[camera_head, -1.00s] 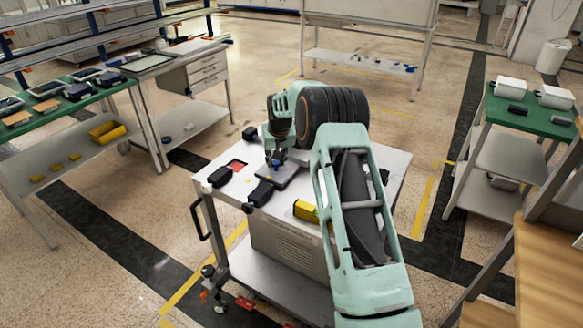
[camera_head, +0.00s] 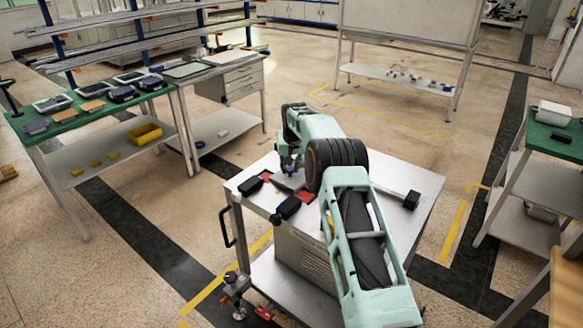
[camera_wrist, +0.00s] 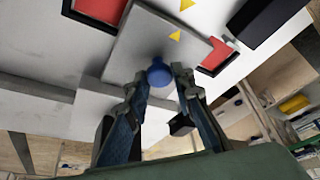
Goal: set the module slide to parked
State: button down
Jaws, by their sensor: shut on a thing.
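The module slide is a flat grey plate (camera_wrist: 148,45) with a round blue knob (camera_wrist: 159,73) and a yellow triangle. In the wrist view my gripper (camera_wrist: 162,80) has its fingers on both sides of the knob, shut on it. Red patches show on both sides of the plate, left (camera_wrist: 100,8) and right (camera_wrist: 216,57). A second yellow triangle (camera_wrist: 187,4) is on the white surface, close to the plate's triangle but slightly to its right. In the head view the plate (camera_head: 287,182) lies on the cart top below my gripper (camera_head: 289,165); my arm hides part of it.
A black piece (camera_head: 411,200) lies at the cart's right. Green-topped benches stand left (camera_head: 75,115) and right (camera_head: 560,140). Open floor surrounds the cart.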

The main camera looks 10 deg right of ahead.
jog(key=c, duration=1.7)
grip_release()
jog(key=v, duration=1.2)
